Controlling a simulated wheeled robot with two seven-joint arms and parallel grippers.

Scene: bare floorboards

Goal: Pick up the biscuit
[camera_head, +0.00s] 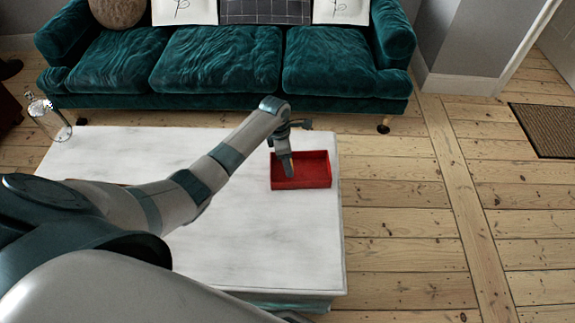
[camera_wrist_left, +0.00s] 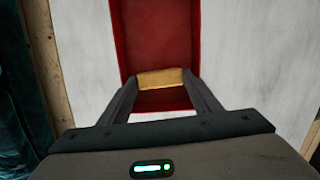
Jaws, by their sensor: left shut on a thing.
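The biscuit (camera_wrist_left: 161,79) is a small golden-tan block in the left wrist view. My left gripper (camera_wrist_left: 160,82) is shut on it, with one finger at each end. In the head view my left gripper (camera_head: 288,170) reaches down into a red tray (camera_head: 316,182) on a white table. The tray's red floor (camera_wrist_left: 158,35) shows beyond and below the biscuit in the wrist view. I cannot tell whether the biscuit touches the tray floor. The biscuit is not discernible in the head view. My right gripper is not in view.
The white table (camera_head: 240,240) is mostly bare around the tray. A green sofa (camera_head: 220,65) stands behind it. A clear glass vessel (camera_head: 50,118) is near the table's far left corner. Open floorboards (camera_head: 400,220) lie to the right, with a brown mat (camera_head: 548,130).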

